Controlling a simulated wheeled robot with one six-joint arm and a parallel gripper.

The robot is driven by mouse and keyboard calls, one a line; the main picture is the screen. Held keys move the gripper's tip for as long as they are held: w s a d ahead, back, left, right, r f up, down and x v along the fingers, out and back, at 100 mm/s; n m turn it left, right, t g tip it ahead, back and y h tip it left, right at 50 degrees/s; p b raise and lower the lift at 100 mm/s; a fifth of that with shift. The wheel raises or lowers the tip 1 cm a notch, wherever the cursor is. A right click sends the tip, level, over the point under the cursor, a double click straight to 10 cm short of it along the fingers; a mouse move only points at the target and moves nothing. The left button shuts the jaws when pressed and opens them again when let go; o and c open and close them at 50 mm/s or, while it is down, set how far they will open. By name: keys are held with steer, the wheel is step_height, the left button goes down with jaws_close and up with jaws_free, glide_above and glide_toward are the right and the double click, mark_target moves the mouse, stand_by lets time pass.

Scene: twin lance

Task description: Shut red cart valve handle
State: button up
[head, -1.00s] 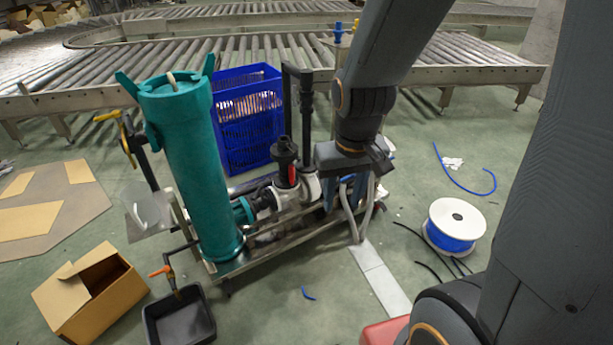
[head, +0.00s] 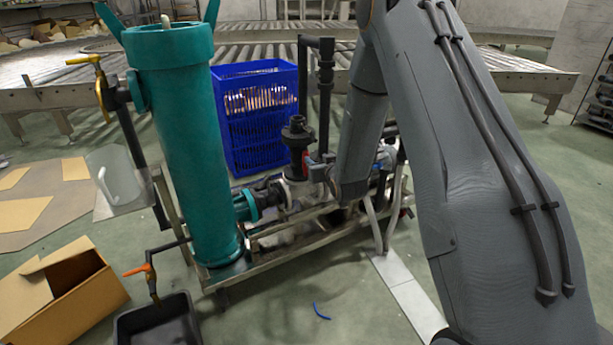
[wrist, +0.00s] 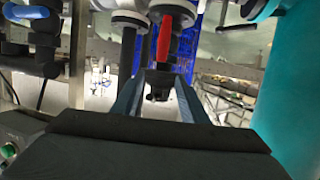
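The red valve handle (wrist: 164,38) is on dark pipework and shows upright in the upper middle of the wrist view. In the head view, a small red part of the handle (head: 305,162) shows beside the black valve body (head: 297,135). My gripper (wrist: 158,82) is open in the wrist view, its two fingers apart. The handle appears beyond the fingertips, roughly in line with the gap; contact is not visible. In the head view my gripper (head: 320,172) is small and partly hidden, just right of the handle.
The teal cylinder (head: 185,150) stands on the cart left of the valve. Black vertical pipes (head: 325,90) rise behind my gripper. A blue crate (head: 250,145) is behind the cart. A black tub (head: 158,325) and cardboard box (head: 65,290) lie front left.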

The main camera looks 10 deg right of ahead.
steer(key=w+f+t+y+b, duration=0.1)
steer(key=w+f+t+b, duration=0.3)
steer(key=f, duration=0.3)
steer(key=w+a+g+b, duration=0.1)
steer(key=w+b, duration=0.2)
steer(key=w, duration=0.4)
steer(key=shift+w, duration=0.3)
jaws_close()
